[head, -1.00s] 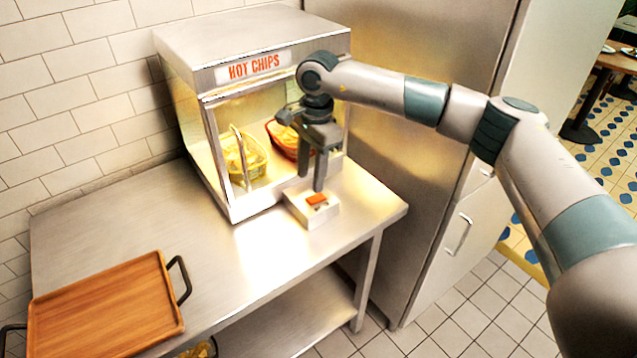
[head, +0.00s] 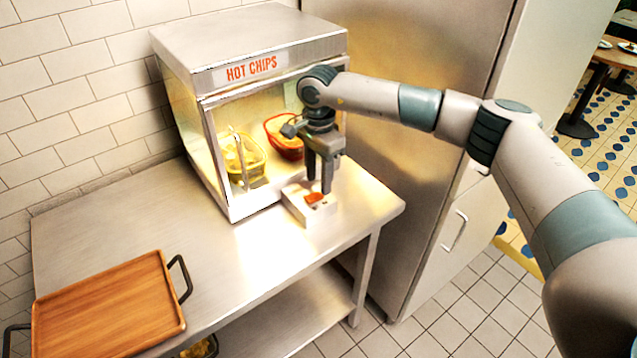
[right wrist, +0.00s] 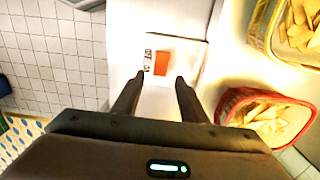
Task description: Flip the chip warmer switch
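The chip warmer (head: 215,125) is a steel cabinet with a "HOT CHIPS" sign on the steel table. A small white switch box (head: 321,218) stands at its front right, with an orange rocker switch (head: 314,198) on top. The rocker also shows in the right wrist view (right wrist: 162,63), with small dark marks beside it. My right gripper (head: 319,186) points down over the box, close to the rocker. In the right wrist view its fingers (right wrist: 159,77) are apart with nothing between them. I cannot tell whether a fingertip touches the rocker. My left gripper is out of view.
Inside the warmer are a yellow basket (head: 243,160) and a red basket (head: 284,140) of chips. A wooden tray (head: 108,305) with black handles lies at the table's front left. A tall steel cabinet (head: 400,200) stands right of the table. The middle of the table is clear.

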